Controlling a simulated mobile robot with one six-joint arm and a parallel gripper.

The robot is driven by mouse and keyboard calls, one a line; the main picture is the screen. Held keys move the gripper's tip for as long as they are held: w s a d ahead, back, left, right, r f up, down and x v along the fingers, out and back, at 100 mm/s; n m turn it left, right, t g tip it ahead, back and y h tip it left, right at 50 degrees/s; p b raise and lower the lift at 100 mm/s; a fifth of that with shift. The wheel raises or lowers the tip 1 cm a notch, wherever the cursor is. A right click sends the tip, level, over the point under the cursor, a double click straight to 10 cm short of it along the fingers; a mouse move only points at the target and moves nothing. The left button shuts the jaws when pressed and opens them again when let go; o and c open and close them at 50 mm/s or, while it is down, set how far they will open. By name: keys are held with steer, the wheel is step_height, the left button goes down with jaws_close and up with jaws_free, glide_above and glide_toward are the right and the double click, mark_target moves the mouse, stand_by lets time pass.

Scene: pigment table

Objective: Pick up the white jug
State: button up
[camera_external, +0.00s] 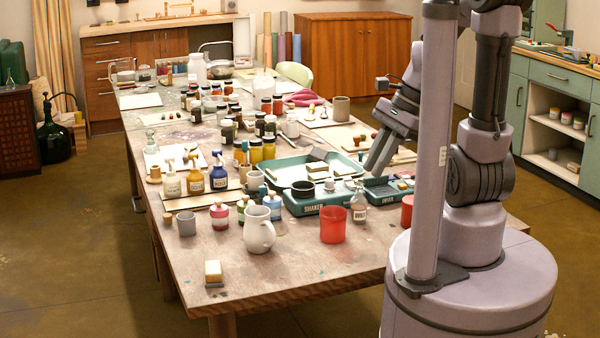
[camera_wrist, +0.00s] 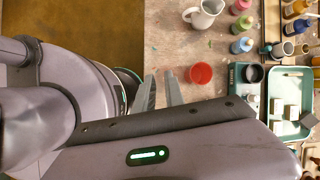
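A red cup (camera_external: 333,225) stands to the right of the jug, and several small paint bottles stand behind it. A teal tray (camera_external: 290,172) lies farther back. A sponge block (camera_external: 213,272) lies at the front left. Bare tabletop (camera_external: 275,275) lies in front of the jug.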

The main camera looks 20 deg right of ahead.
step_height(320, 180, down, 3)
steer(key=w+a+m+g+y+p, duration=0.2)
steer(key=m+y+p, duration=0.15)
steer(key=m, duration=0.85)
steer(key=m+t+y+b, duration=0.2)
steer(key=m+t+y, duration=0.3)
steer(key=m, duration=1.7)
glide_toward(262, 233)
steer(key=a+f, duration=0.2)
steer(key=a, duration=0.1)
steer(key=a+f, duration=0.2)
steer(key=shift+s+a, duration=0.2)
steer(key=shift+s, duration=0.2)
steer(key=shift+a, duration=0.15)
jaws_close()
steer(key=shift+w+r, duration=0.1)
